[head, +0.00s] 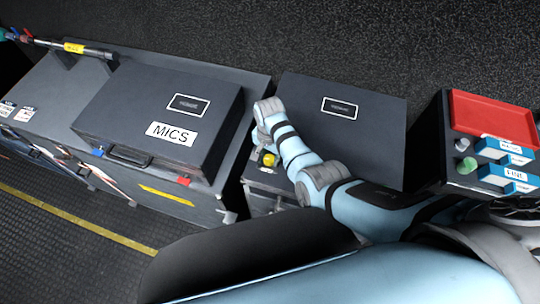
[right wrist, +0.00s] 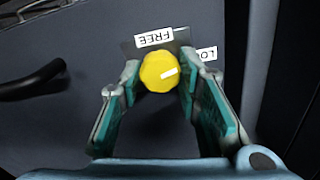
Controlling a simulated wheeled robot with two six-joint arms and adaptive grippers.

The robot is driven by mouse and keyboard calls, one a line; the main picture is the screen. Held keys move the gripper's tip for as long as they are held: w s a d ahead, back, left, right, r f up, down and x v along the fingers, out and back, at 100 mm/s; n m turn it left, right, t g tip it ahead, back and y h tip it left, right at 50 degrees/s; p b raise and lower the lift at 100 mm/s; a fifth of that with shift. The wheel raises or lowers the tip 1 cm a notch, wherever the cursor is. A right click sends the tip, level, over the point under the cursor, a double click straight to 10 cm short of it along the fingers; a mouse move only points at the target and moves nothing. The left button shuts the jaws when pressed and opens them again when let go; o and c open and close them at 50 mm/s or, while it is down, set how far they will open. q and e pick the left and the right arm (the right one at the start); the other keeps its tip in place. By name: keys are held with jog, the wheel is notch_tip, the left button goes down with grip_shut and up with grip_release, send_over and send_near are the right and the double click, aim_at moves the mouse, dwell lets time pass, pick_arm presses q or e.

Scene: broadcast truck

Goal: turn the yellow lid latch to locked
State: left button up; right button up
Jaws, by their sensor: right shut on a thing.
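My right gripper (right wrist: 158,84) is shut on the knob, one finger on each side. In the head view the yellow latch (head: 268,159) shows at the front of a dark case (head: 370,125), beside my right arm. My left gripper is not in view.
A dark MICS case (head: 215,92) with a red latch (head: 184,181) and a blue latch (head: 98,151) stands to the left. A red tray (head: 495,115) and blue labelled blocks (head: 505,150) are at the right. A dark handle (right wrist: 35,80) is left of the knob.

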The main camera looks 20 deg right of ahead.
aim_at(270, 158)
jog(key=shift+m, duration=1.3)
jog(key=o, duration=1.1)
jog(key=shift+o, duration=0.2)
jog(key=shift+r, duration=0.3)
notch_tip(270, 158, up, 12)
jog(key=shift+f, duration=0.25)
